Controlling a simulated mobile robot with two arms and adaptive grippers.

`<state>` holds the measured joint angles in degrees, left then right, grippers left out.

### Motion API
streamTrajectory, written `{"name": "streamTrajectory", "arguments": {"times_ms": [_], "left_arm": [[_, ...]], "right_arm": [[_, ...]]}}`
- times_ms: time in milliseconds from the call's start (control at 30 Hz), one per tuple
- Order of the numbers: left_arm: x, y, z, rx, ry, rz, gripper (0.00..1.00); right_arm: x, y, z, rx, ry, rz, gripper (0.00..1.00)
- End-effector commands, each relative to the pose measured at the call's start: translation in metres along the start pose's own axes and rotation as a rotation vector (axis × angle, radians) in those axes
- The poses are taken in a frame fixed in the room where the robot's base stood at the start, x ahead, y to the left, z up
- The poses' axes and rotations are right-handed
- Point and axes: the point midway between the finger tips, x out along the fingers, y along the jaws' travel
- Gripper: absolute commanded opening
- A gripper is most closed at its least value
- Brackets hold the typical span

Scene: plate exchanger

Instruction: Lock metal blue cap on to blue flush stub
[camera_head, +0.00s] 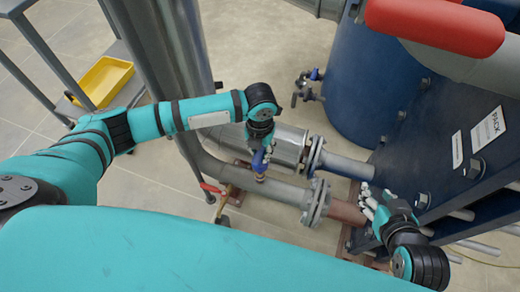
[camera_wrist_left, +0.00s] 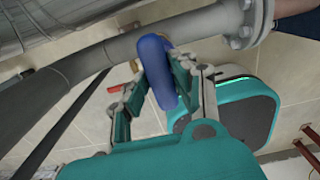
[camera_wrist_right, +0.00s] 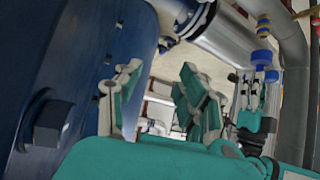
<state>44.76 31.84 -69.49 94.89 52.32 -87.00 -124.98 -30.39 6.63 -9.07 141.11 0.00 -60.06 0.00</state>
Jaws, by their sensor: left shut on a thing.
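The blue cap (camera_head: 259,160) is between the fingers of my left gripper (camera_head: 260,150), over the grey lower pipe. In the left wrist view the cap (camera_wrist_left: 158,72) is a long rounded blue shape, with my left gripper (camera_wrist_left: 165,85) shut on it. A small brass-coloured stub (camera_head: 260,178) rises from the pipe just below the cap. I cannot tell whether cap and stub touch. My right gripper (camera_head: 369,198) is open and empty beside the dark blue exchanger frame; its spread fingers also show in the right wrist view (camera_wrist_right: 155,90).
The lower pipe (camera_head: 285,192) runs to a flange (camera_head: 316,203). A red lever (camera_head: 211,188) sits left of the stub. A blue tank (camera_head: 375,80) with a small valve (camera_head: 303,92) stands behind. A bolted exchanger plate (camera_head: 450,150) crowds the right. A yellow tray (camera_head: 102,80) is far left.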

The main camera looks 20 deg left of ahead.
Motion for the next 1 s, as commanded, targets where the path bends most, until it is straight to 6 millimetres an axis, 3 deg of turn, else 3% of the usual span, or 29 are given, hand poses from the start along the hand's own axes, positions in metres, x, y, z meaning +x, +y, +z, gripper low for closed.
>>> {"name": "streamTrajectory", "arguments": {"times_ms": [333, 700, 1000], "left_arm": [[0.010, 0.000, 0.000, 0.000, -0.001, 0.000, 0.00], [0.020, 0.000, 0.000, -0.001, -0.001, 0.000, 0.00], [0.024, 0.000, 0.000, -0.001, -0.001, 0.000, 0.00]], "right_arm": [[0.005, -0.007, -0.049, -0.002, 0.259, -0.016, 0.40], [-0.007, -0.014, -0.099, -0.001, 0.540, -0.033, 0.40], [-0.021, -0.018, -0.124, 0.001, 0.690, -0.042, 0.40]]}}
